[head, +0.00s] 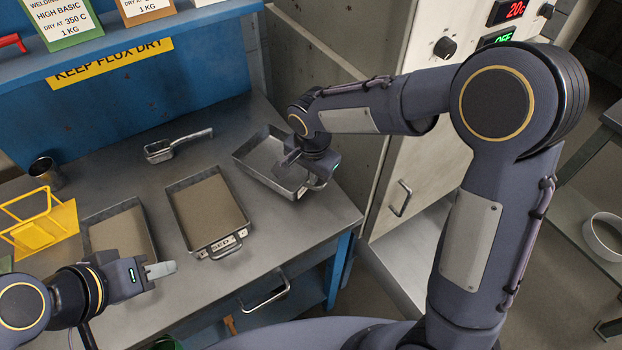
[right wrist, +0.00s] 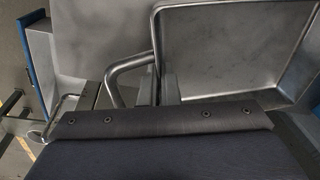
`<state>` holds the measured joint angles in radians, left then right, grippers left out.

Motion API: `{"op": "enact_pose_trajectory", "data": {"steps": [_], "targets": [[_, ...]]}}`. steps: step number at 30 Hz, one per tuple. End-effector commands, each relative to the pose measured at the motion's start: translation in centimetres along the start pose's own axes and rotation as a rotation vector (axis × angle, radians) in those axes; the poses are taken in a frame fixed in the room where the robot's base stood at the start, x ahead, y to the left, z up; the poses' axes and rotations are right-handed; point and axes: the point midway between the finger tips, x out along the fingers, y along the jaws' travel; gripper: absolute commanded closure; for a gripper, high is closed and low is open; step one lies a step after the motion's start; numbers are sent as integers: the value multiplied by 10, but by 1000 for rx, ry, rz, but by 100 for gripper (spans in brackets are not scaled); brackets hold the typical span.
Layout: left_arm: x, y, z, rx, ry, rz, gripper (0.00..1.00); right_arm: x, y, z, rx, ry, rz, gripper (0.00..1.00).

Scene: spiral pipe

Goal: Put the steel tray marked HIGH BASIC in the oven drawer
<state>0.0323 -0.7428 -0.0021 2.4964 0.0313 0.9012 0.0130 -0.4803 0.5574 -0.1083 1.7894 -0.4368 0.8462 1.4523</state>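An empty steel tray (head: 247,152) sits at the right of the bench, turned askew; it fills the upper right of the right wrist view (right wrist: 225,45). My right gripper (head: 300,163) is at its near right end. In the right wrist view its fingers (right wrist: 160,88) stand close together beside the tray's wall and handle loop (right wrist: 128,66); whether they clamp it is unclear. No mark on this tray is readable. My left gripper (head: 160,270) hovers in front of that tray, finger gap unclear.
The pale oven cabinet (head: 430,150) stands right of the bench, with a handle (head: 400,198) low on its front. A scoop (head: 178,147), a metal cup (head: 46,173) and a yellow stand (head: 45,225) are on the bench.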

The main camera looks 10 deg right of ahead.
Motion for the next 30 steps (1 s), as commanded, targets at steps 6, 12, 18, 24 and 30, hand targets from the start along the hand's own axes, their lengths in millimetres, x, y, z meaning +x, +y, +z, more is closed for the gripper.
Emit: {"op": "enact_pose_trajectory", "data": {"steps": [6, 12, 18, 24, 30], "targets": [[0, 0, 0, 0, 0, 0, 64, 24, 3, 4, -1, -2, 1, 100], [0, 0, 0, 0, 0, 0, 64, 24, 3, 4, 0, -1, 0, 100], [2, -1, 1, 0, 0, 0, 64, 26, 4, 4, -1, -2, 1, 90], [2, -1, 1, 0, 0, 0, 64, 26, 4, 4, -1, -2, 2, 76], [1, 0, 0, 0, 0, 0, 64, 24, 3, 4, -1, -2, 1, 76]]}}
